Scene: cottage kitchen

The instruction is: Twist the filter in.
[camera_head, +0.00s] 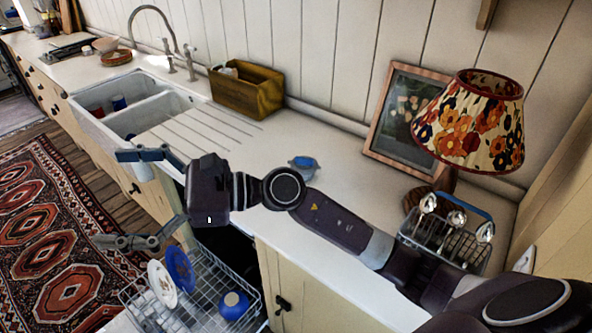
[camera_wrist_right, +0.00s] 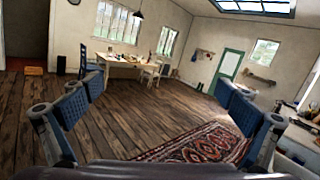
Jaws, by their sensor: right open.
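My right gripper (camera_head: 115,199) is open and empty, its two fingers spread wide and pointing left over the floor in front of the counter. It also shows in the right wrist view (camera_wrist_right: 160,95), with only the room between its fingers. A small blue and grey object (camera_head: 303,163) lies on the worktop behind my right arm; I cannot tell whether it is the filter. An open dishwasher with a wire rack (camera_head: 205,320) is below the gripper, partly hidden by my arm. I see no filter for sure. My left gripper is not in view.
The rack holds a white plate (camera_head: 162,284), a blue plate (camera_head: 181,268) and a blue bowl (camera_head: 233,305). A wooden box (camera_head: 246,92), a lamp (camera_head: 470,125), a picture frame (camera_head: 388,150) and a wire cutlery basket (camera_head: 445,240) stand on the worktop. The sink (camera_head: 125,105) is at the left.

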